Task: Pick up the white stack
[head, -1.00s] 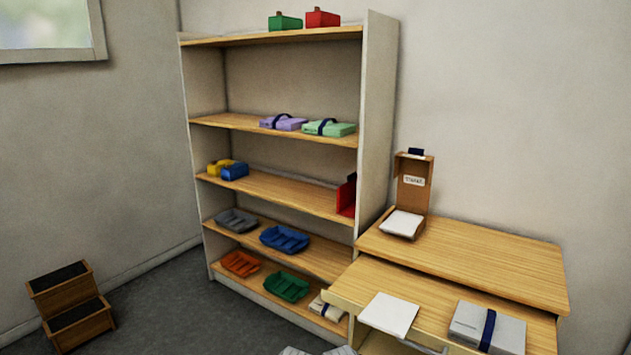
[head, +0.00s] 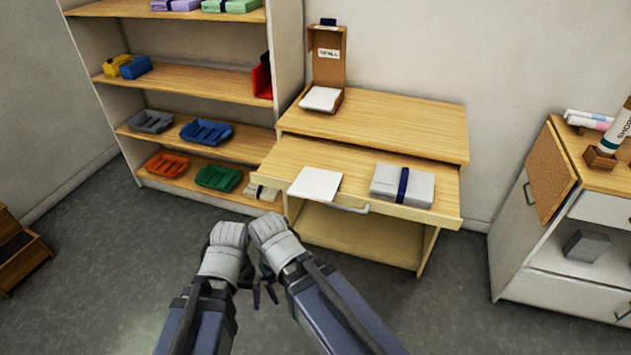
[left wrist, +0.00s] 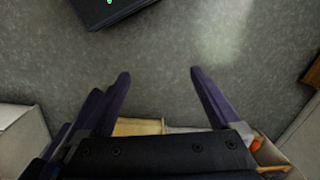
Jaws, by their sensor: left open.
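A flat white stack (head: 315,184) lies on the pulled-out lower surface of the wooden desk, near its front left edge. Another white stack (head: 321,98) sits in a labelled brown holder (head: 328,55) on the desk top. My left gripper (head: 249,287) hangs low in front of the desk, apart from both stacks. In the left wrist view its two dark fingers (left wrist: 160,74) are spread with only floor between them. My right gripper (head: 271,287) is beside it, mostly hidden by its arm; its jaws cannot be made out.
A light grey bundle with a navy band (head: 402,185) lies right of the white stack on the pulled-out surface (head: 348,203). A shelf unit (head: 290,60) with coloured trays stands left. A white cabinet (head: 513,230) stands right. Open floor (head: 450,305) lies in front.

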